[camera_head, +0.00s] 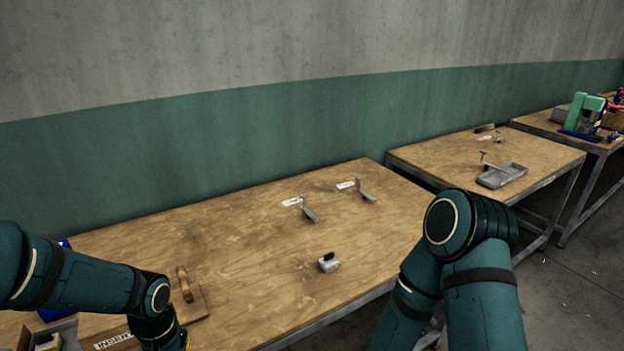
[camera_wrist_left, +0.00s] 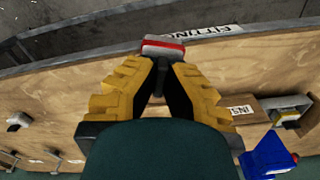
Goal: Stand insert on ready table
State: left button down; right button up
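My left gripper (camera_wrist_left: 166,62) shows in the left wrist view with its yellow fingers converging on a small red-and-grey block (camera_wrist_left: 163,47), which appears to be the insert. In the head view the left gripper is mostly cut off at the bottom edge, and the block is not visible. The wooden table (camera_head: 240,245) fills the middle. Which table is the ready table cannot be told. My right arm shows, but its gripper is hidden.
Two metal brackets (camera_head: 310,211) (camera_head: 367,193) stand beside white labels. A wooden handle (camera_head: 184,284) lies at left, near an INSERT label (camera_head: 113,341). A second table (camera_head: 440,158) holds a grey tray (camera_head: 502,176).

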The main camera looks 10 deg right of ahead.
aim_at(502, 155)
jog(key=i+l+z, duration=0.2)
jog(key=l+z, duration=0.25)
jog(key=i+l+z, duration=0.25)
jog(key=l+z, duration=0.15)
jog(key=l, duration=0.15)
jog(key=i+l+z, duration=0.7)
jog(key=z, duration=0.2)
jog(key=i+l+z, duration=0.15)
jog(key=i+z, duration=0.45)
jog(key=i, duration=1.05)
jog(key=i+l+u, duration=0.1)
jog(key=i, duration=1.15)
jog(key=i+u, duration=0.4)
jog(key=i+l+u, duration=0.35)
jog(key=i, duration=0.2)
jog(key=i+u, duration=0.5)
jog(key=u, duration=0.2)
jog(key=i+l+u, duration=0.2)
jog(key=u, duration=0.15)
jog(key=i, duration=0.05)
